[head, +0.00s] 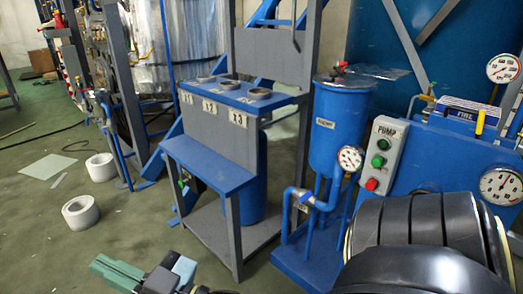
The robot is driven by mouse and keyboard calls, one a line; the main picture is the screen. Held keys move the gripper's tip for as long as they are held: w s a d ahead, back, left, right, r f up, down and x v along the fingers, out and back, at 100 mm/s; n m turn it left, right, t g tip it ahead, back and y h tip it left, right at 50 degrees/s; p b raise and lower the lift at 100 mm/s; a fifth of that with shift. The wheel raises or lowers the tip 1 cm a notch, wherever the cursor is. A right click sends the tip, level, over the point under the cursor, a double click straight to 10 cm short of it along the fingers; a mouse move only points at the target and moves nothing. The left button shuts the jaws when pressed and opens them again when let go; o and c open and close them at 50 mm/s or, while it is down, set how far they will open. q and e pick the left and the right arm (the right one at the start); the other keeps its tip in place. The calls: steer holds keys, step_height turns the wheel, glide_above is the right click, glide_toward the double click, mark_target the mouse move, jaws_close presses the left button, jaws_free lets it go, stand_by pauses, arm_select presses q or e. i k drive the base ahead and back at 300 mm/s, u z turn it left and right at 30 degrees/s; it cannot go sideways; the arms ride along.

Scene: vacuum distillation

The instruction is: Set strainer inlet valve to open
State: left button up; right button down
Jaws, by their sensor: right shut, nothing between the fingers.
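A blue upright vessel (339,125) with a small white label, too small to read surely, stands right of centre; it may be the strainer. A bent blue pipe (329,201) runs at its lower front, with a small tagged fitting (304,198) at its left end. This fitting may be the inlet valve; its handle position is too small to tell. My right gripper (122,273), with green and grey parts, is low at the left, partly cut by the bottom edge. It is shut and empty, well apart from the vessel and pipe. My left gripper is out of view.
A blue-topped stand (210,165) with numbered tags is left of the vessel. A pump button box (382,155) and gauges (498,186) are at the right. White rings (80,212) lie on the floor. My black arm link covers the lower right.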

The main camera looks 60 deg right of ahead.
mark_target(309, 194)
steer(key=z, duration=0.55)
steer(key=i, duration=1.35)
steer(key=z, duration=1.4)
steer(key=i, duration=0.35)
steer(key=z, duration=0.45)
